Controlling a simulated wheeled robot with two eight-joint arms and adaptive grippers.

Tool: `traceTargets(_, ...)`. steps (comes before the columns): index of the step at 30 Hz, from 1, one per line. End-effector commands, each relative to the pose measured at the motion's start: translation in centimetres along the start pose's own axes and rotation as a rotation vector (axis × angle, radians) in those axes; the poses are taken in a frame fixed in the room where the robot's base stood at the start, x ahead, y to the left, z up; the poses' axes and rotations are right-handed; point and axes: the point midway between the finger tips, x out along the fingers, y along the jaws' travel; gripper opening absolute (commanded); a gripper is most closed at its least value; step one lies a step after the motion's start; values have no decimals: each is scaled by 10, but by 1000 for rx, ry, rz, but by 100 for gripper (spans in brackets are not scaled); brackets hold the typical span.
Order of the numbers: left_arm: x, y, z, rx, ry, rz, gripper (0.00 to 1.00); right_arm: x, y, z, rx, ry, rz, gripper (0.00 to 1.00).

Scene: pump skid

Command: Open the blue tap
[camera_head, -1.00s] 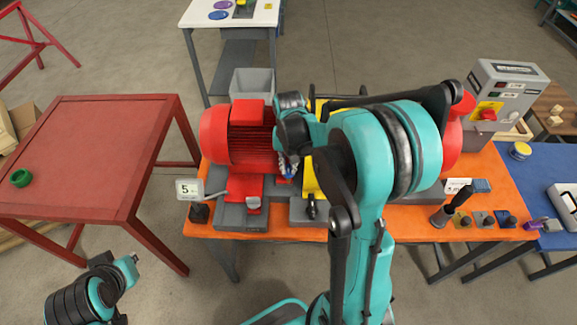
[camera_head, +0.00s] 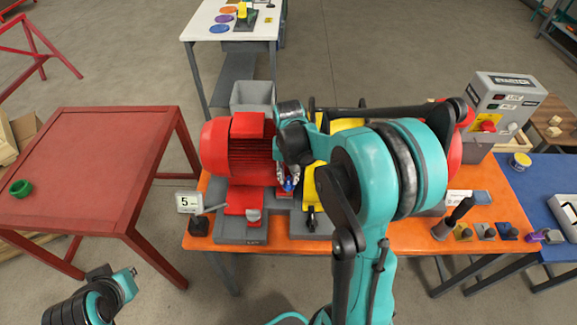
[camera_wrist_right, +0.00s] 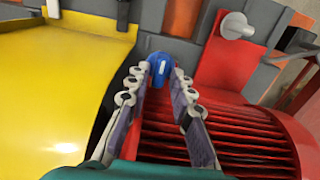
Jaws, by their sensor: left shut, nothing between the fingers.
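The blue tap (camera_wrist_right: 160,68) is a small rounded blue part in the right wrist view, beside the red ribbed motor (camera_wrist_right: 240,145). The fingers of my right gripper (camera_wrist_right: 161,77) stand apart, one on each side of the tap. A narrow gap seems to show, but contact is hard to judge. In the head view the right gripper (camera_head: 288,181) reaches down between the red motor (camera_head: 236,150) and a yellow guard (camera_head: 312,190), and my arm hides part of the skid. My left gripper (camera_head: 130,273) is shut and empty at the lower left, away from the skid.
The skid stands on an orange table (camera_head: 300,246). A grey lever (camera_head: 209,210) with a "5" sign (camera_head: 190,202) is at its left. A black handle (camera_head: 455,215) and a grey control box (camera_head: 505,98) are at the right. A red table (camera_head: 90,165) holds a green ring (camera_head: 20,188).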

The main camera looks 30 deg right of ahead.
Motion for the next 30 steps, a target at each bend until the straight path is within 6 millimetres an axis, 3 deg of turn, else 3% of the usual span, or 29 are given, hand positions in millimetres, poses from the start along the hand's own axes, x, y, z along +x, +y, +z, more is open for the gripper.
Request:
traceTargets(9,0,0,0,0,0,0,0,-67,0,1,0,0,0,22)
traceTargets(15,0,0,0,0,0,0,0,-99,0,0,0,1,0,22)
traceTargets(21,0,0,0,0,0,0,0,-110,0,0,0,1,0,22)
traceTargets(30,0,0,0,0,0,0,0,-110,0,0,0,1,0,22)
